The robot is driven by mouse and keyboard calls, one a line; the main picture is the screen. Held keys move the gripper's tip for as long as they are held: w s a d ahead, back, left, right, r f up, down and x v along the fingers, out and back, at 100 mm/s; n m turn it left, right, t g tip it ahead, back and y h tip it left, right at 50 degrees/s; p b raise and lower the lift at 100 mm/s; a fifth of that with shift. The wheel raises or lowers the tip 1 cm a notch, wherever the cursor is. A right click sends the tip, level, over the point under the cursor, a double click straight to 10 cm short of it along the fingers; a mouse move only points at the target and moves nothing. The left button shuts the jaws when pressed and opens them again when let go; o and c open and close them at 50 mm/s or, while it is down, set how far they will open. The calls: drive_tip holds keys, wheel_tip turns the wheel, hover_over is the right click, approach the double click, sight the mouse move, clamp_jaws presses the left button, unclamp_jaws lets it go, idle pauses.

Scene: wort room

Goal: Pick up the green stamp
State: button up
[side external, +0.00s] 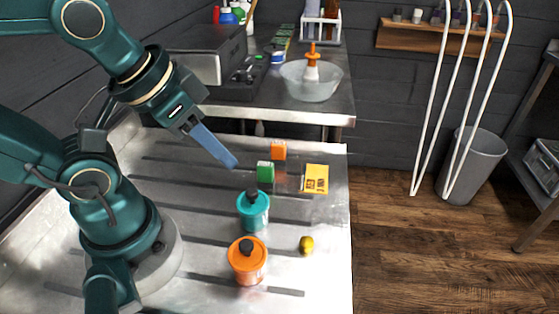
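A small green block (265,172), which looks to be the green stamp, stands upright on the metal worktop (190,207). Its fine detail is too small to make out. A similar orange block (278,150) stands just behind it to the right. My gripper (232,162) points down and right with its blue fingers, above the worktop and to the left of the green block. It appears apart from the block. The fingers overlap in this view, so I cannot see whether there is a gap between them. Nothing visible hangs from them.
A teal jar (253,212) with a dark knob stands in front of the green block. An orange jar (247,262) is nearer. A yellow packet (316,180) lies to the right, and a small yellow object (306,245) near the worktop's right edge. The left worktop is clear.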

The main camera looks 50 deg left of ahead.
drive_tip(key=o, duration=0.7)
drive_tip(key=shift+o, duration=0.2)
drive_tip(key=n+g, duration=0.3)
drive_tip(key=n, duration=0.5)
approach(265, 164)
drive_tip(key=w+d+f, duration=0.1)
drive_tip(key=w+d, duration=0.1)
drive_tip(key=f, duration=0.1)
drive_tip(key=a+f+g, duration=0.1)
drive_tip(key=f, duration=0.1)
drive_tip(key=f+n+g, duration=0.1)
drive_tip(key=f, duration=0.1)
drive_tip(key=shift+w+a+f, duration=0.2)
drive_tip(key=shift+a+f, duration=0.05)
drive_tip(key=shift+a, duration=0.1)
drive_tip(key=shift+s+f+g, duration=0.1)
drive_tip(key=shift+f+g, duration=0.2)
drive_tip(key=shift+a+f, duration=0.1)
drive_tip(key=shift+f, duration=2.4)
